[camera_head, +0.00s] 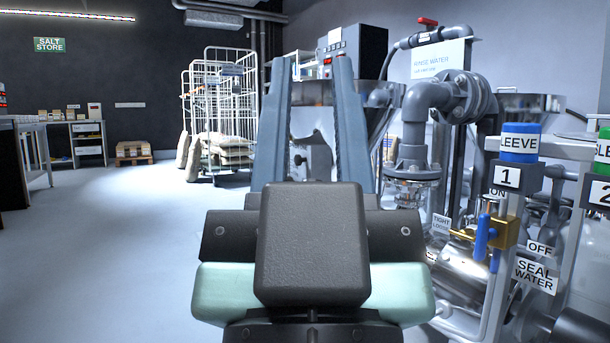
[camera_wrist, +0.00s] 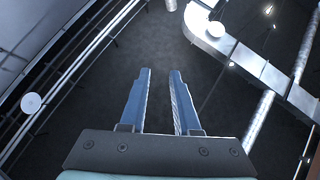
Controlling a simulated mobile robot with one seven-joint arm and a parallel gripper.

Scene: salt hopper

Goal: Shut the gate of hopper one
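My gripper (camera_head: 313,62) points upward in the middle of the head view, its two blue-grey fingers apart with nothing between them. In the wrist view my gripper (camera_wrist: 160,71) is also open and empty, facing the ceiling. A steel hopper (camera_head: 385,95) stands behind the fingers and is partly hidden by them. A grey metal part (camera_head: 314,155) shows between the fingers below it; I cannot tell whether it is a gate. Another steel vessel (camera_head: 520,103) shows at the right. No hopper number is readable, so I cannot tell which is hopper one.
Grey pipework (camera_head: 432,100) and a post with a "1" plate (camera_head: 507,177), blue sleeve (camera_head: 520,140) and blue-handled brass valve (camera_head: 490,232) stand close on the right. A wire cage trolley (camera_head: 228,110) with sacks stands behind left. The left floor is clear.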

